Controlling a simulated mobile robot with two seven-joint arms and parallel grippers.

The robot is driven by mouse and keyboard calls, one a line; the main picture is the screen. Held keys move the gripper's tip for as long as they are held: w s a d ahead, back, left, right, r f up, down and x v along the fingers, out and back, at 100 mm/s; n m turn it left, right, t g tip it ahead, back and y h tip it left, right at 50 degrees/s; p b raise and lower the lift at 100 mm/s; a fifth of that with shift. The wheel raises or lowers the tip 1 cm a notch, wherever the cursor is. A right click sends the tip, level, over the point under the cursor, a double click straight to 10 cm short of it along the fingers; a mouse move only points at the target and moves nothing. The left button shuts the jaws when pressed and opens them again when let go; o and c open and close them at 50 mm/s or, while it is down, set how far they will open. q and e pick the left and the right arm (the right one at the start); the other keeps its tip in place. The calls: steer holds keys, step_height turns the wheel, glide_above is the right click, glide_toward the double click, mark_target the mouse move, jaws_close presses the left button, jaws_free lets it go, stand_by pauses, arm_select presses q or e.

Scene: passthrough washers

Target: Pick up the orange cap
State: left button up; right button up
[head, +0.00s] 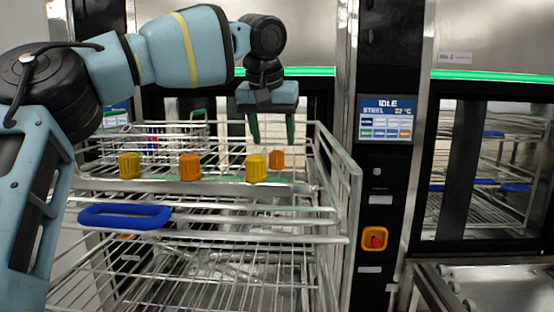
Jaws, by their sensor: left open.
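An orange cap (190,167) stands upright on the top shelf of the wire rack (330,208), between two yellow caps. A second orange cap (277,159) stands farther right and a little farther back, partly behind the right yellow cap (257,168). The other yellow cap (129,165) is at the left of the row. My left gripper (271,136) points down with its two dark green fingers apart and nothing between them. It shows just above the second orange cap in the head view, apart from it. My right gripper is not in view.
The rack has a blue handle (125,216) at its front and metal rails around the top. A white wire basket (172,140) stands behind the left caps. A control panel (386,120) and an orange-and-red switch (375,238) are on the dark column at right.

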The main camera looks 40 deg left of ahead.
mark_target(276, 151)
arm_select(q)
steer(key=shift+d+p+x, duration=0.1)
steer(key=shift+p+x, duration=0.1)
steer(key=shift+x, duration=1.1)
steer(key=shift+d+p+x, duration=0.15)
steer(key=shift+p+x, duration=0.05)
steer(key=shift+x, duration=1.1)
steer(key=shift+c, duration=0.4)
steer(key=c, duration=1)
